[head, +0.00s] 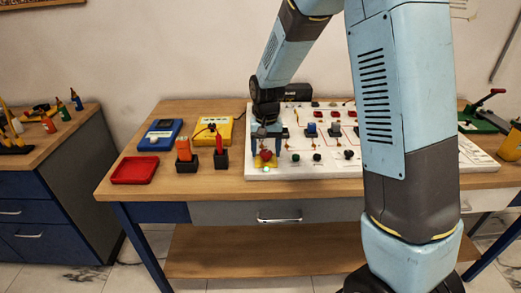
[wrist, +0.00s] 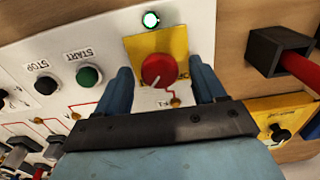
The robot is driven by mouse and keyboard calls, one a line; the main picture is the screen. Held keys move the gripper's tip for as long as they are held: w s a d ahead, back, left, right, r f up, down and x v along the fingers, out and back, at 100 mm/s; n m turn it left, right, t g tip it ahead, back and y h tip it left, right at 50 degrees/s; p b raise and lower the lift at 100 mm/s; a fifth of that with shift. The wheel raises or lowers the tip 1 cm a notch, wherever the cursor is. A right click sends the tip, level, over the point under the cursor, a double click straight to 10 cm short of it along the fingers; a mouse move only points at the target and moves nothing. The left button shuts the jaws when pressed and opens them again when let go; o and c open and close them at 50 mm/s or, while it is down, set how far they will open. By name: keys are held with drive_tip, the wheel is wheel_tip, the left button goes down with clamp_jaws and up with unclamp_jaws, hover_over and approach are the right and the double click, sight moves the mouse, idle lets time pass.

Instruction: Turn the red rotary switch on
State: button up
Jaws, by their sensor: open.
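The red rotary switch (wrist: 158,70) is a round red knob with a pale pointer line, on a yellow plate (wrist: 176,44) of the white panel. In the head view the red knob (head: 266,155) is at the panel's front left corner. My gripper (wrist: 163,84) is open, with one blue finger on each side of the knob. Gaps show between the fingers and the knob in the wrist view. In the head view my gripper (head: 268,148) points down over the knob. A lit green-white lamp (wrist: 151,19) is beside the yellow plate.
A green START button (wrist: 89,76) and a black STOP button (wrist: 46,85) are near one finger. A dark holder (wrist: 272,52) with a red probe is on the other side. A red tray (head: 135,170) and blue meter (head: 160,135) stand left on the table.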

sight(266, 152)
wheel_tip(266, 152, up, 14)
drive_tip(key=shift+f, duration=0.2)
idle(0.4)
